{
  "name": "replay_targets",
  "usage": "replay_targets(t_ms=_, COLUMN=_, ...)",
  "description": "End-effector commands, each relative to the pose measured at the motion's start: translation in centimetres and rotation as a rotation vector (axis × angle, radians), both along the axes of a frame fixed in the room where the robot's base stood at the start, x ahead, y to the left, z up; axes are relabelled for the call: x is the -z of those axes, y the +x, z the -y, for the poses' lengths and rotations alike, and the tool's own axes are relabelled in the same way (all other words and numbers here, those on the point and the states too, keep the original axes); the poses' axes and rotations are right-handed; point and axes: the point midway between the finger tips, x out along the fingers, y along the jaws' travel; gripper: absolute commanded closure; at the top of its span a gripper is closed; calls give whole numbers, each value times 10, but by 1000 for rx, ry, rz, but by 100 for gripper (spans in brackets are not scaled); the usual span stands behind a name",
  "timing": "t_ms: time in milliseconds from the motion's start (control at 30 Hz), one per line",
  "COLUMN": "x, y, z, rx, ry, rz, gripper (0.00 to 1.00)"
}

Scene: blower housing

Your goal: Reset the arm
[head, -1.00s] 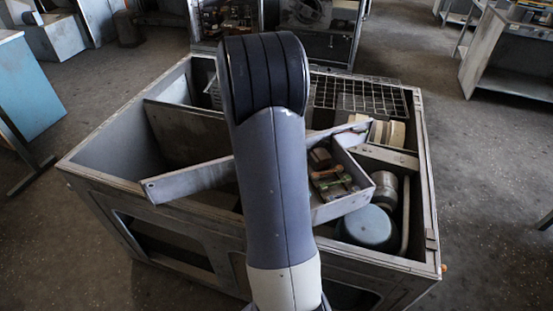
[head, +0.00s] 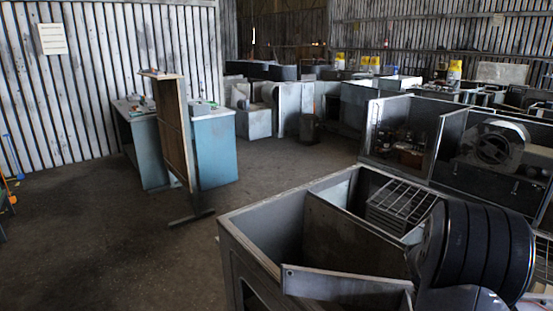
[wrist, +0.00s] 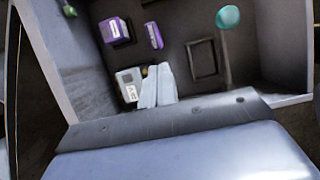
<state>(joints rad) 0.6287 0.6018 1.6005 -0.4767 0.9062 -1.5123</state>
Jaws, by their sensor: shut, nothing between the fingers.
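My gripper (wrist: 157,84) shows in the wrist view as two pale fingers close together, with nothing between them. Its body fills the bottom of that view. The fingers point toward the inside of a grey metal box or cabinet. They overlap the right edge of a grey box with a white label (wrist: 130,85) in the picture; I cannot tell whether they touch it. In the head view only my dark arm joint shows, at the lower right, in front of a large grey metal housing (head: 240,252); my gripper is out of that view.
In the wrist view, two purple boxes (wrist: 114,30) (wrist: 153,36), a teal ball (wrist: 228,17) and a dark square frame (wrist: 202,60) are inside the compartment. In the head view, a blue desk (head: 214,150) and an upright board (head: 173,125) stand left; open floor (head: 110,235) lies before them.

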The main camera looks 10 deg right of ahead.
Motion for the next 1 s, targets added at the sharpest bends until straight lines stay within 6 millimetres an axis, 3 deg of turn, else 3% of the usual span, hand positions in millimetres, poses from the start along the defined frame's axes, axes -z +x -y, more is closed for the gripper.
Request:
replay_targets(t_ms=100, x=16, y=1, z=-3, rx=-2, ry=-1, rz=1, gripper=100)
replay_targets(t_ms=400, x=36, y=1, z=-7, rx=-2, ry=-1, rz=1, gripper=100)
replay_targets(t_ms=567, x=26, y=3, z=-9, rx=-2, ry=-2, rz=2, gripper=100)
replay_targets(t_ms=1000, x=28, y=1, z=-6, rx=-1, ry=1, rz=-1, gripper=100)
